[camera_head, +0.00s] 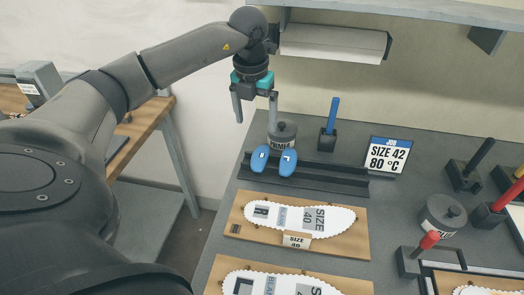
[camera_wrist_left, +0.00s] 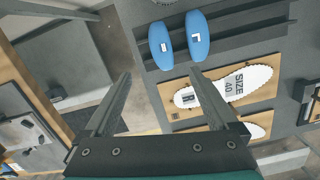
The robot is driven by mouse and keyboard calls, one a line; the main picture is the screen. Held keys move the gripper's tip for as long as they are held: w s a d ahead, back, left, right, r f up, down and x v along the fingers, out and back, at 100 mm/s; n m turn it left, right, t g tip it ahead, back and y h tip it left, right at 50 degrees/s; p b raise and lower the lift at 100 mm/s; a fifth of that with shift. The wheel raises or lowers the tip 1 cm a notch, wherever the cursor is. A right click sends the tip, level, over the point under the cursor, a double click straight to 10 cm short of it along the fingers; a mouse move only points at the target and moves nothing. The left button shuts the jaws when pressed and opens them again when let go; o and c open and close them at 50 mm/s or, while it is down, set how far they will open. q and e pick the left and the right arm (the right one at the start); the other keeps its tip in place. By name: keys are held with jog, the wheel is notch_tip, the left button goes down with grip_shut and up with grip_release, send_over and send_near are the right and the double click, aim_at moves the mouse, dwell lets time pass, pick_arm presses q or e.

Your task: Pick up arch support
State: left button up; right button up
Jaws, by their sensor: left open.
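Two blue oval arch supports stand side by side in a dark rail rack (camera_head: 335,180) on the grey bench. The left one (camera_head: 260,158) has a small white label I cannot read surely; the right one (camera_head: 288,162) is marked L. Both show in the left wrist view, the left one (camera_wrist_left: 161,46) and the right one (camera_wrist_left: 197,36). My left gripper (camera_head: 255,112) is open and empty, pointing down above and behind the supports, apart from them. In the wrist view its fingertips (camera_wrist_left: 160,75) are spread below the supports. My right gripper is out of view.
A grey primer pot (camera_head: 283,137) stands just behind the rack, close to the left gripper. A blue-handled tool (camera_head: 332,115) and a job sign (camera_head: 389,156) stand to the right. Insole boards (camera_head: 355,248) lie in front. A shelf (camera_head: 420,10) overhangs the back.

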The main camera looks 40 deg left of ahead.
aim_at(260, 155)
pick_arm(q)
jog(key=f, duration=0.4)
jog(key=w+f+b, duration=0.1)
jog(key=f, duration=0.7)
jog(key=shift+w+a+f, duration=0.2)
jog(key=shift+w+a, duration=0.05)
jog(key=shift+w, duration=0.1)
jog(key=shift+c, duration=0.2)
jog(key=c, duration=1.4)
